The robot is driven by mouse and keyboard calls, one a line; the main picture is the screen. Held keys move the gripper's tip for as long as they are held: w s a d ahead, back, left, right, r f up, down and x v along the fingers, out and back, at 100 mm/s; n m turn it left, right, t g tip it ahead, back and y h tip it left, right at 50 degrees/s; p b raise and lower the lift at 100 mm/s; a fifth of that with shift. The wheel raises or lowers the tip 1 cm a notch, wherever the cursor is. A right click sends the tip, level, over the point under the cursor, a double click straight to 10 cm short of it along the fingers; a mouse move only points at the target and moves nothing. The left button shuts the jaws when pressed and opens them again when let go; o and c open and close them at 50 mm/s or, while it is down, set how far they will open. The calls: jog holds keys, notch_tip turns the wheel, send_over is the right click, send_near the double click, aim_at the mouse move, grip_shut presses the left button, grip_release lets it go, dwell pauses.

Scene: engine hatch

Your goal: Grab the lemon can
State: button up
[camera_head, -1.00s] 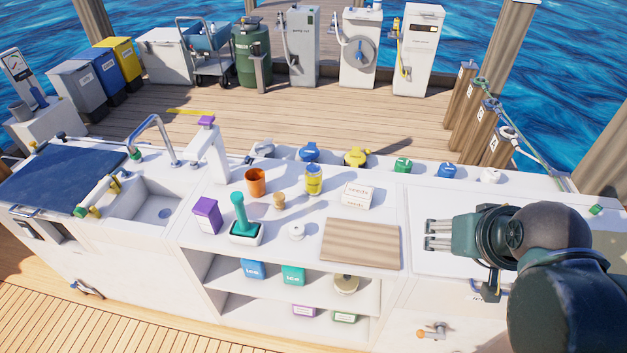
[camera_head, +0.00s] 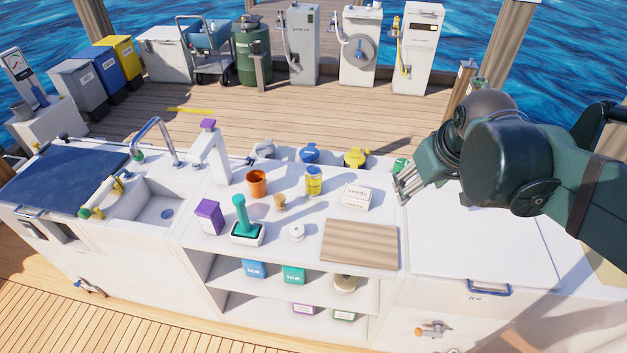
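A small yellow can (camera_head: 313,181), likely the lemon can, stands upright on the white counter, right of an orange cup (camera_head: 257,183). Its label is too small to read. My gripper (camera_head: 403,192) is above the counter's right part, to the right of the can and of a white box (camera_head: 356,196). It is apart from the can. Its pale fingers point left and down, and they look spread with nothing between them. Nothing hides the can.
A wooden board (camera_head: 360,244) lies in front of the box. A teal-handled item (camera_head: 242,220), a purple box (camera_head: 208,215) and a small brown piece (camera_head: 280,202) stand left. Coloured caps (camera_head: 356,157) line the back edge. A white hatch lid (camera_head: 485,250) is at right.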

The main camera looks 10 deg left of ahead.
jog(key=w+a+n+g+p, duration=0.1)
jog(key=w+a+n+p, duration=0.15)
jog(key=w+a, duration=0.55)
jog(key=n+g+p, duration=0.4)
jog(key=n, duration=0.5)
send_near(314, 169)
jog(key=shift+h, duration=0.3)
notch_tip(314, 169, down, 6)
jog(key=shift+d+f, duration=0.1)
jog(key=shift+f, duration=0.15)
jog(key=shift+a+f+n, duration=0.25)
jog(key=shift+f, duration=0.1)
jog(key=shift+f, duration=1.3)
